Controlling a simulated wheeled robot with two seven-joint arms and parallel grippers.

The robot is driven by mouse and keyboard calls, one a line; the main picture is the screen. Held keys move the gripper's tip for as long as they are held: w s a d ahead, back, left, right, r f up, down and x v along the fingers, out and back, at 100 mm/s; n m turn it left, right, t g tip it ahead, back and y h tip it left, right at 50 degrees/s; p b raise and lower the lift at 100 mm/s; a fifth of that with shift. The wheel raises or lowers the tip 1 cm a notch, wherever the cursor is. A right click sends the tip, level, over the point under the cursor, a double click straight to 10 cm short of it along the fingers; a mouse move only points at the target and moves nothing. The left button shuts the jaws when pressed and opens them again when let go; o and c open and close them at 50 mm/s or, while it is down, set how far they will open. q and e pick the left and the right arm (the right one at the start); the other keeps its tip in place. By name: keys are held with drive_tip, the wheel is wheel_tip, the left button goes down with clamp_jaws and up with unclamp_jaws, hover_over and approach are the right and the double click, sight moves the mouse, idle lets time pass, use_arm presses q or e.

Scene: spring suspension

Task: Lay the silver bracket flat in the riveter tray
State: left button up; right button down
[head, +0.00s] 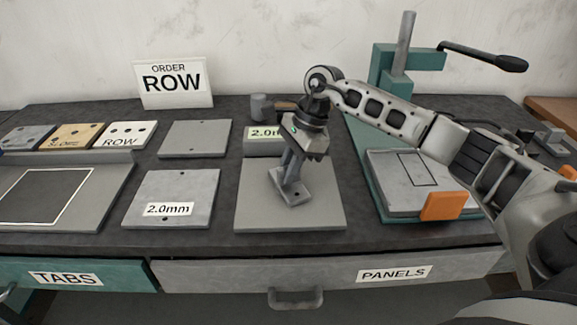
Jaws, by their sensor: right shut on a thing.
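The silver bracket (291,190) is an angled grey metal piece with a hole in its lower flange. It hangs below my right gripper (298,150), which is shut on its upper part. The bracket is over the grey plate at the middle of the bench; whether it touches that plate I cannot tell. The riveter tray (402,205) is at the right, a pale grey surface with a dark rectangular outline and an orange block (442,206) at its front right corner. The outline looks empty. My right forearm covers part of the tray's right side. My left gripper is out of view.
The teal riveter (387,68) with a black-handled lever (512,63) stands behind the tray. A grey plate (322,213) lies under the bracket. Other plates, including one marked 2.0mm (187,185), lie left. A hammer (262,107) and an ORDER ROW sign (174,83) are behind.

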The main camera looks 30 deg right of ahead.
drive_tip(key=c, duration=1.8)
unclamp_jaws()
drive_tip(key=shift+f, duration=0.2)
drive_tip(key=o, duration=0.4)
drive_tip(key=shift+r, duration=0.1)
drive_tip(key=shift+o, duration=0.2)
